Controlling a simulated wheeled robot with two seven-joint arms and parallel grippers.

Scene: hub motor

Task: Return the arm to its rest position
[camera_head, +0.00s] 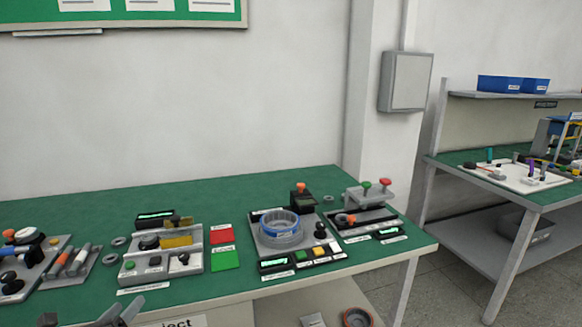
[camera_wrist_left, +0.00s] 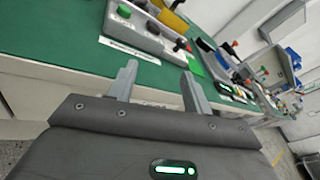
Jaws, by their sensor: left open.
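My left gripper (camera_head: 118,312) shows at the bottom left of the head view, low in front of the green bench's front edge. In the left wrist view its two grey fingers (camera_wrist_left: 161,88) stand apart with nothing between them, so it is open and empty. The wrist view looks over the bench edge from below and in front. My right gripper is in neither view.
The green bench (camera_head: 300,192) carries a grey station with a blue-ringed hub (camera_head: 281,230), a button box (camera_head: 160,262), red (camera_head: 221,234) and green (camera_head: 225,259) squares. A second workbench (camera_head: 545,197) stands at right. Grey floor (camera_head: 450,285) is clear between them.

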